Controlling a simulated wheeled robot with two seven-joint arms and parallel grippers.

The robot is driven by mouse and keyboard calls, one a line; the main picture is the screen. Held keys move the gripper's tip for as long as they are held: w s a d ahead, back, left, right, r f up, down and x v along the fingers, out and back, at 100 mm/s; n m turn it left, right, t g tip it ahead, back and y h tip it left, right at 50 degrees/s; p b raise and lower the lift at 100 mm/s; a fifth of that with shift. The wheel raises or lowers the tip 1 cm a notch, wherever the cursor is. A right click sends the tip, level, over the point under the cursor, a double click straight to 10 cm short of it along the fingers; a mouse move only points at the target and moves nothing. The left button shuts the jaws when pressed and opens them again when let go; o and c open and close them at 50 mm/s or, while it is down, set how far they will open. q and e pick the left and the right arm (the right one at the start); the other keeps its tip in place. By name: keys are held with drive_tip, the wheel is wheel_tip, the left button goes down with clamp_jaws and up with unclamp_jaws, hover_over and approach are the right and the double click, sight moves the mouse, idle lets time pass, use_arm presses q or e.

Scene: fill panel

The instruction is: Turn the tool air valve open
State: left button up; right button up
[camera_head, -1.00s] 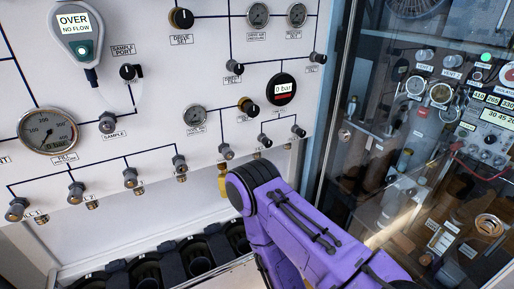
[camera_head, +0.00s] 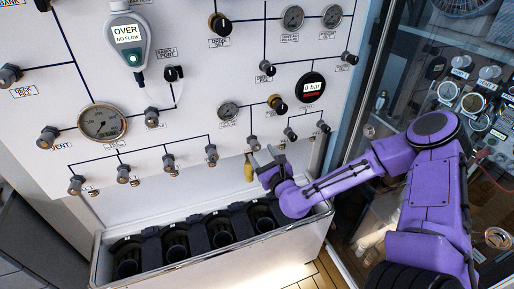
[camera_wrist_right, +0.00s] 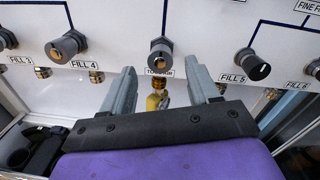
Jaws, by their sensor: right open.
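The tool air valve is a dark grey knob on a brass fitting, low on the white panel. In the right wrist view the tool air valve (camera_wrist_right: 161,54) is straight ahead, above its partly covered label. In the head view the tool air valve (camera_head: 253,142) is just beyond my right gripper (camera_head: 263,157). The right gripper is open, and its two grey fingers in the wrist view (camera_wrist_right: 160,75) point at the panel, one on each side of the knob's line. I see no grip on the knob, and cannot tell whether a finger touches it. My left gripper is not in view.
A yellow fitting (camera_wrist_right: 153,102) hangs below the valve between the fingers. Fill 4 (camera_wrist_right: 67,46) and Fill 5 (camera_wrist_right: 252,64) knobs flank it. A trough with several dark cylinder holders (camera_head: 177,252) stands below the panel. A glass door (camera_head: 365,100) is to the right.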

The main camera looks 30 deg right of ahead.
sight(257, 148)
drive_tip(key=w, duration=0.4)
drive_tip(key=shift+w+d+p, duration=0.15)
drive_tip(key=shift+d+p, duration=0.2)
drive_tip(key=shift+p, duration=0.05)
drive_tip(key=c, duration=1)
drive_tip(key=shift+c, duration=0.2)
